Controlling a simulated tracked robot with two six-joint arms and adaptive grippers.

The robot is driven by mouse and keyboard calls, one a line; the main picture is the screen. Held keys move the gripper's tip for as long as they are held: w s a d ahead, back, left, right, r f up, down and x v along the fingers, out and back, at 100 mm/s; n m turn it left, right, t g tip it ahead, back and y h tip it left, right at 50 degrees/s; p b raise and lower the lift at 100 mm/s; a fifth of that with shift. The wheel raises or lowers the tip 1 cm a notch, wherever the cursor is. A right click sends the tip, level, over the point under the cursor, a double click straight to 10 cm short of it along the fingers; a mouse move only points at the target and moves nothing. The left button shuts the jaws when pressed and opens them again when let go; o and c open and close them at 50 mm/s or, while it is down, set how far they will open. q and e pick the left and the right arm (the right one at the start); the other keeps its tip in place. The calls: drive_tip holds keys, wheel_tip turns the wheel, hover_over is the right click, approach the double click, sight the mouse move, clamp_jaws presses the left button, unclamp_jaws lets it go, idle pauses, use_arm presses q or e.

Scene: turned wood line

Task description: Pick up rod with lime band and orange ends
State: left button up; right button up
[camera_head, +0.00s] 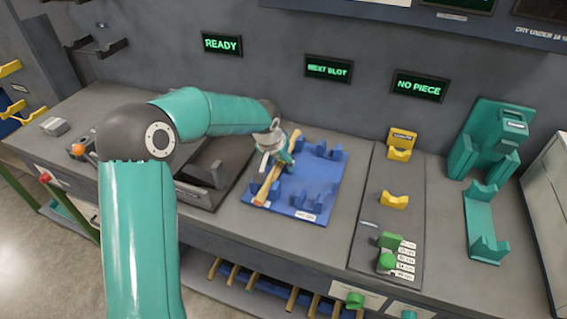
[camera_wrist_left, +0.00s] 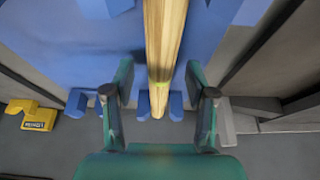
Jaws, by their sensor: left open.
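A pale wooden rod (camera_head: 270,185) lies in the left slot of the blue rack (camera_head: 322,185). In the wrist view the fingers (camera_wrist_left: 158,78) are open, one on each side of the rod with gaps. My right gripper is not in view.
Right of the rack is a grey panel with yellow cradles (camera_head: 394,201) and a green button (camera_head: 387,261). A teal stand (camera_head: 480,215) is further right. A dark tray (camera_head: 205,175) stands left of the rack. More rods (camera_head: 268,287) lie below the bench.

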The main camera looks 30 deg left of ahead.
use_arm(q)
clamp_jaws()
drive_tip(key=shift+r, duration=0.1)
idle(0.3)
